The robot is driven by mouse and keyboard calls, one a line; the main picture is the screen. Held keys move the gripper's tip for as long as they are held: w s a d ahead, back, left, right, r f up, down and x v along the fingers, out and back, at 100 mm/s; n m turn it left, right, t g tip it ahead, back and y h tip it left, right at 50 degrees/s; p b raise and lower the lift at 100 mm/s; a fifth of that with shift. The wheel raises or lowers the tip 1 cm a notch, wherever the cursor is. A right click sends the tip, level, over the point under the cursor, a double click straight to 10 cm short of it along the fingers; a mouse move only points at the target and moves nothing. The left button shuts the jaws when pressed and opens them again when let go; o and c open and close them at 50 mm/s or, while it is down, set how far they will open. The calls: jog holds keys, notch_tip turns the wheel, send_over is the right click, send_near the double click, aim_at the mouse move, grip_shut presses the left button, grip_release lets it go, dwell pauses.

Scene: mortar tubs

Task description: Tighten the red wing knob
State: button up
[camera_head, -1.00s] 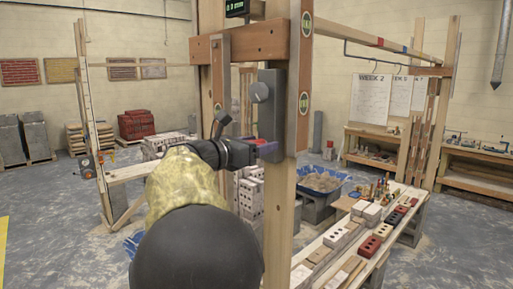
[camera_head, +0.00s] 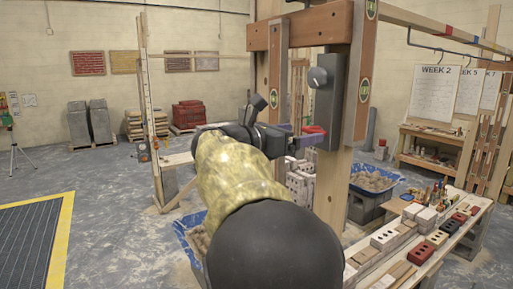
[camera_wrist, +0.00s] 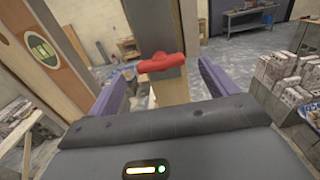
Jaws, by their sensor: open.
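The red wing knob (camera_wrist: 161,62) shows in the wrist view, ahead of and between the two purple fingers of my gripper (camera_wrist: 163,85). It lies roughly crosswise at the end of a grey plate. In the head view the red knob (camera_head: 314,130) sits at the lower part of a grey box (camera_head: 324,95) on the wooden post. My gripper (camera_head: 307,139) is close to it there, open and empty. Whether a finger touches the knob cannot be told. A grey round dial (camera_head: 318,77) is higher on the same box.
A wooden frame with a crossbeam and spirit levels (camera_head: 364,90) stands around the box. Brick blocks (camera_head: 300,187) are behind my gripper. A bench with bricks (camera_head: 385,238) is at the right, and a blue mortar tub (camera_head: 375,186) stands behind the post.

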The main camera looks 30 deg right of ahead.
jog(key=a+b, duration=0.3)
jog(key=a, duration=0.9)
jog(key=shift+s, duration=0.45)
notch_tip(320, 180, down, 28)
jog(key=a+m+t+y, duration=0.1)
jog(key=m+t+y, duration=0.15)
jog(key=y, duration=0.75)
jog(key=s+a+f+m+y, duration=0.4)
jog(key=s+a+f+m, duration=0.1)
jog(key=f+m, duration=0.3)
jog(key=s+a+f+m+g+y, duration=0.1)
jog(key=s+a+f+m+y, duration=0.3)
jog(key=f+m, duration=0.4)
notch_tip(320, 180, down, 3)
jog(key=shift+s+a+f+b, duration=0.1)
jog(key=shift+s+a+b, duration=0.45)
jog(key=shift+s, duration=0.65)
jog(key=shift+c, duration=0.4)
